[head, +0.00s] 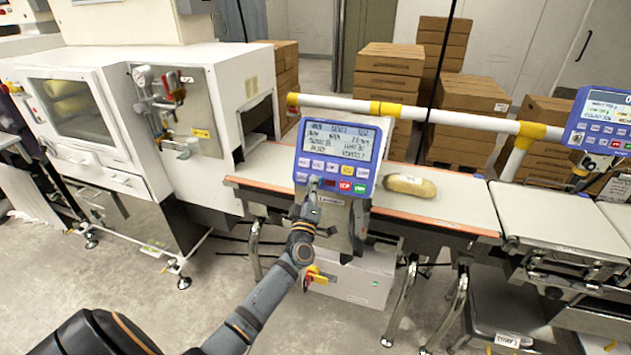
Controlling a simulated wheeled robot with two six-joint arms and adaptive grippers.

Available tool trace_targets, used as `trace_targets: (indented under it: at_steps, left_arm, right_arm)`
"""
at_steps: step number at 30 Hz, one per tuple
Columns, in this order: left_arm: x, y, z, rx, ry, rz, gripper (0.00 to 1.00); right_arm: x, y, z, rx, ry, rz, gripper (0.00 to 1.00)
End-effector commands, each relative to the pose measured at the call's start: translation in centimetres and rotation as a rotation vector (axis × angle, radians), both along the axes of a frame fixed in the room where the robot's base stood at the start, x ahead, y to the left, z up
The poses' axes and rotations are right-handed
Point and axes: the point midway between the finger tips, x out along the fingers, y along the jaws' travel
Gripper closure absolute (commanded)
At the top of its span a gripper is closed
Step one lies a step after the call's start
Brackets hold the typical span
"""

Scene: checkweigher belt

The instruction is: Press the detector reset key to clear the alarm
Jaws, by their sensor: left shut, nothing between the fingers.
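The detector panel (340,140) is a blue-framed unit with a lit text screen, mounted at the front edge of the belt. Below its screen are rows of small keys, including a red key (345,186) and a green key (361,189). The key labels are too small to read surely. My left gripper (312,188) is shut and empty, its tips at the lower left of the panel's keypad. It covers the keys there, and I cannot tell whether it touches one. My right gripper is out of view.
A wrapped loaf-like product (410,186) lies on the belt (455,205) right of the panel. A white and yellow rail (450,118) runs behind it. A second blue panel (603,120) stands at far right. A white machine (150,120) is at left; cartons (390,70) are stacked behind.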

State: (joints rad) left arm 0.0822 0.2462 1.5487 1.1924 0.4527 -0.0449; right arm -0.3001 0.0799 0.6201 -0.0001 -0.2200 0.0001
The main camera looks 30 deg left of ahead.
Motion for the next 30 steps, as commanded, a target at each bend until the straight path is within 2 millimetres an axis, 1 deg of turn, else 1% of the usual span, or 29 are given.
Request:
trace_targets:
  at_steps: [5,10,20,23,30]
  left_arm:
    - [-0.4,-0.1,0.4,0.000,0.001,0.000,1.00]
    - [-1.2,-0.3,0.9,-0.001,0.002,-0.001,1.00]
    - [-1.5,-0.4,0.8,0.000,0.000,0.000,1.00]
    - [-1.9,-0.5,1.2,0.000,0.001,0.000,1.00]
    - [-4.0,-1.0,2.5,0.000,0.001,0.000,1.00]
  right_arm:
    - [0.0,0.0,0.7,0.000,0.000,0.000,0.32]
    - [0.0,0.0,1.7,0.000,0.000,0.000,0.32]
    - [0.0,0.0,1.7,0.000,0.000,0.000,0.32]
    - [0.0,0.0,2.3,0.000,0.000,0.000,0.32]
    - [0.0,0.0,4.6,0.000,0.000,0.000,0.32]
